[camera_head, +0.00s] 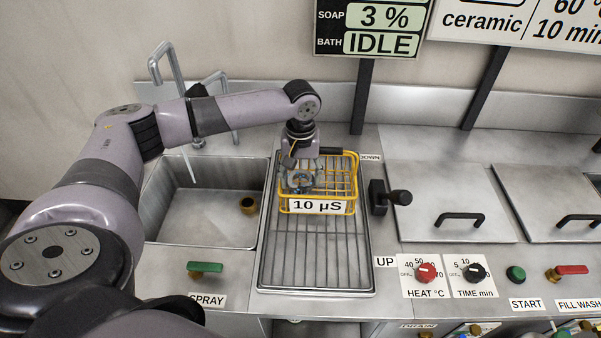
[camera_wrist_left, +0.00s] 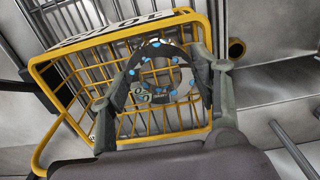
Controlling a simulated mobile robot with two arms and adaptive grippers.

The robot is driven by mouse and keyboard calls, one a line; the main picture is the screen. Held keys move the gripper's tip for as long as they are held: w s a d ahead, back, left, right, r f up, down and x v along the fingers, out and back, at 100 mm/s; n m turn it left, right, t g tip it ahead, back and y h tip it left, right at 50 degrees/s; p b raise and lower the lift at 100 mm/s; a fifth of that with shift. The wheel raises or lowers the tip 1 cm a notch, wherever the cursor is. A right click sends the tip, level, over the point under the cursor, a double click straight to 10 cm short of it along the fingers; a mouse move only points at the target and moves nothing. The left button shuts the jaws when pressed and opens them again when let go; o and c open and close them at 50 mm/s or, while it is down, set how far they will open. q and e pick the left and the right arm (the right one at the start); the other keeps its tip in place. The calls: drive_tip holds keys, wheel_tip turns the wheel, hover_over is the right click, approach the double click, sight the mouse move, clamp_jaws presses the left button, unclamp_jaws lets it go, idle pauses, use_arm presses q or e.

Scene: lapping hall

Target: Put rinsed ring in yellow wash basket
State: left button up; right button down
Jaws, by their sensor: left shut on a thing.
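The yellow wire wash basket (camera_head: 354,172) stands on the slatted metal rack, with a "10 µS" label on its front. It also fills much of the left wrist view (camera_wrist_left: 110,37). My left gripper (camera_head: 300,180) points down over the left part of the basket. In the left wrist view my left gripper (camera_wrist_left: 164,72) is shut on a flat grey ring (camera_wrist_left: 157,50) with blue spots, one finger on each side of it. The ring shows against the basket's wires; whether it touches the basket floor I cannot tell. My right gripper is not in view.
A sink (camera_head: 205,205) with a small brass fitting (camera_head: 247,205) lies left of the rack (camera_head: 315,265). A black lever (camera_head: 395,197) stands just right of the basket. Metal lids (camera_head: 450,190) and a knob panel lie further right. The front of the rack is clear.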

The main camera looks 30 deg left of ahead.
use_arm(q)
drive_tip(key=shift+f, duration=0.25)
drive_tip(key=o, duration=1.1)
drive_tip(key=shift+c, duration=0.2)
drive_tip(key=o, duration=0.4)
drive_tip(key=shift+r, duration=0.25)
drive_tip(key=shift+r+b, duration=0.65)
drive_tip(key=shift+r, duration=5.7)
